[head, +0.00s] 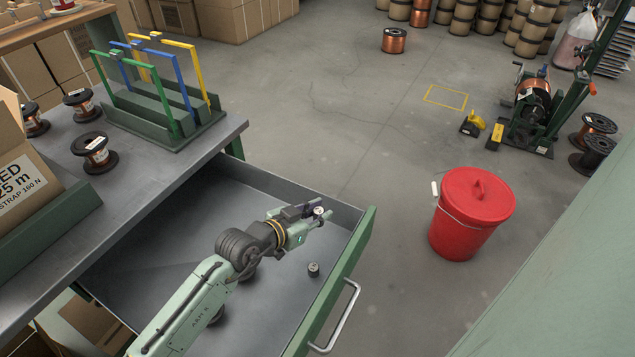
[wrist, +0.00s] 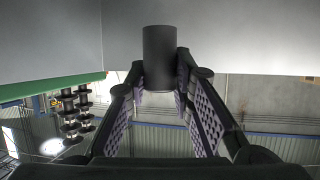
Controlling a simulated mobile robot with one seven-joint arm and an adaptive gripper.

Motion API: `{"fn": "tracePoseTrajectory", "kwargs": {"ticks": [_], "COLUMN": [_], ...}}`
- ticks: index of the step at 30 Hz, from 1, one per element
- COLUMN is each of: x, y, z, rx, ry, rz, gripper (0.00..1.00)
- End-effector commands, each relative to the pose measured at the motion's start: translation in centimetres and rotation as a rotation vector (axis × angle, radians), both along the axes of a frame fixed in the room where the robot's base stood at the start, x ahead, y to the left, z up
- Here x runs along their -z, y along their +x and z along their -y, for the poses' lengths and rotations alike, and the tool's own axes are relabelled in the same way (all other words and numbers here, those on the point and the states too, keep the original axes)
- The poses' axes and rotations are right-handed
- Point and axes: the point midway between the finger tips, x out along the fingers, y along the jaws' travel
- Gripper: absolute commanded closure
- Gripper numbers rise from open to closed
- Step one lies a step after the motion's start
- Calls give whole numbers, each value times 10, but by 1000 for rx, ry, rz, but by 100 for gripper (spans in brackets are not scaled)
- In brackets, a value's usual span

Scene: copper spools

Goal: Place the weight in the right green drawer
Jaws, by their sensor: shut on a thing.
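The weight (wrist: 159,58) is a plain dark cylinder between my fingertips in the wrist view. My gripper (wrist: 160,92) is shut on it, with a patterned pad on each side. In the head view my gripper (head: 310,214) is over the right part of the open green drawer (head: 345,268), above its grey floor. The held weight is hard to make out there; a small pale round top (head: 318,211) shows at the fingertips. Another small dark weight (head: 313,269) stands on the drawer floor near the green front. My arm partly hides other dark objects in the drawer.
The workbench (head: 190,150) carries several copper spools (head: 95,152) and a green rack with green, blue and yellow frames (head: 165,110). A red lidded bucket (head: 470,212) stands on the floor right of the drawer. The drawer's steel handle (head: 338,318) sticks out in front. The drawer's far end looks clear.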

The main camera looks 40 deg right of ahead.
Motion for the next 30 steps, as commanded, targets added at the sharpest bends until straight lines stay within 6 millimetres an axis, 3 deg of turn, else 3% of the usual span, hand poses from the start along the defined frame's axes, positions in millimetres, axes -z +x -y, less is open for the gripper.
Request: {"fn": "tracePoseTrajectory", "kwargs": {"ticks": [19,20,30], "x": [12,12,12], "y": [0,0,0], "z": [0,0,0], "rx": [0,0,0], "ry": [-1,1,0], "rz": [1,0,0], "gripper": [100,78,58]}}
